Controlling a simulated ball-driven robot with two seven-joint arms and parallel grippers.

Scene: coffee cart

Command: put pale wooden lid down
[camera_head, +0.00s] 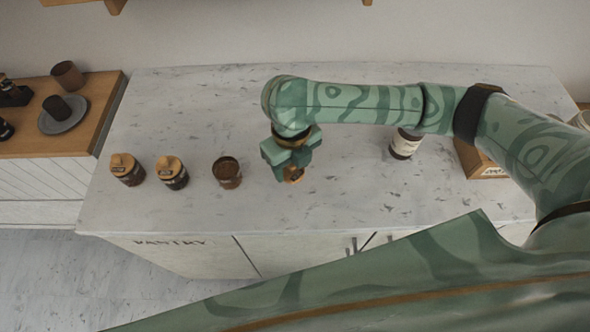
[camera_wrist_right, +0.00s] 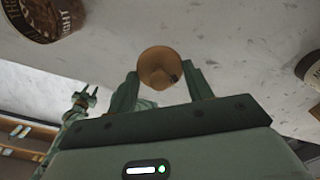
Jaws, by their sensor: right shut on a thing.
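My right gripper (camera_head: 292,174) is shut on the pale wooden lid (camera_head: 295,175), above the marble counter, right of the jars. In the right wrist view the round tan lid (camera_wrist_right: 158,67) sits between the two fingers (camera_wrist_right: 160,82). I cannot tell its exact height above the counter. An open dark jar (camera_head: 227,173) without a lid stands left of the gripper. Its brown contents show. My left gripper (camera_wrist_right: 84,97) shows small in the right wrist view, its fingers apart and empty.
Two jars with wooden lids, one (camera_head: 127,169) and another (camera_head: 172,173), stand left of the open jar. A labelled jar (camera_head: 404,145) and a wooden box (camera_head: 483,164) stand at right, partly behind my arm. Counter (camera_head: 330,205) in front of the gripper is clear.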

